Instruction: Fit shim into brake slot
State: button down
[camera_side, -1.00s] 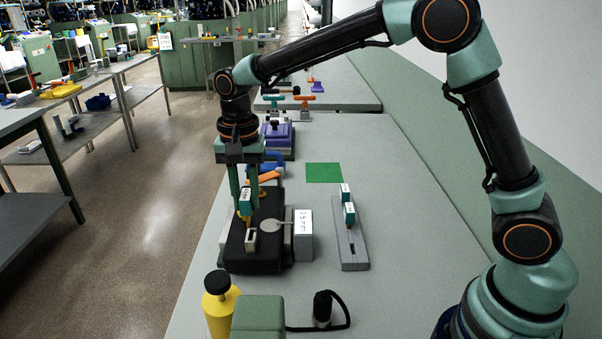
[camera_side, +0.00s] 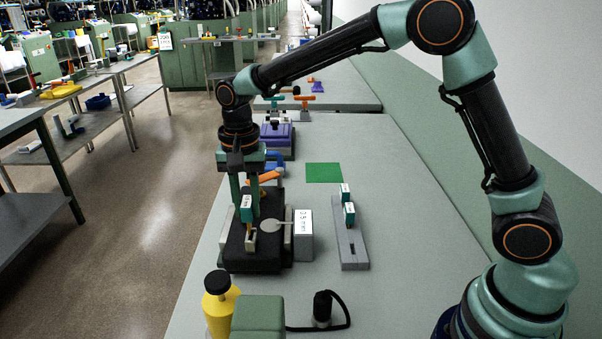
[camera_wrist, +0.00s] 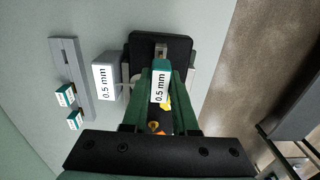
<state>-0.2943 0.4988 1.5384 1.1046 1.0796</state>
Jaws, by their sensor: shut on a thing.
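My gripper (camera_side: 244,200) is shut on a shim with a teal tag (camera_side: 246,209), upright above the black brake block (camera_side: 268,208). In the wrist view, the tag (camera_wrist: 160,66) reads 0.5 mm and sits between my green fingers (camera_wrist: 160,90). The shim's thin brass-coloured lower end (camera_side: 249,225) is at the small light slot piece (camera_side: 251,237) on the brake. I cannot tell how deep it is in the slot. In the wrist view the slot piece (camera_wrist: 161,49) shows just beyond the tag.
A grey block with a white 0.5 mm label (camera_side: 304,222) stands right of the brake. A grey rack (camera_side: 353,250) holds two more teal-tagged shims (camera_side: 349,214). A yellow bottle (camera_side: 219,305) and a green block (camera_side: 258,318) stand in front. A green mat (camera_side: 323,173) lies behind.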

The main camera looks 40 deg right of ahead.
aim_at(249, 219)
jog(key=shift+f, duration=1.85)
dwell(0.6)
jog(key=c, duration=0.6)
grip_release()
notch_tip(249, 219, up, 12)
jog(key=shift+f, duration=0.1)
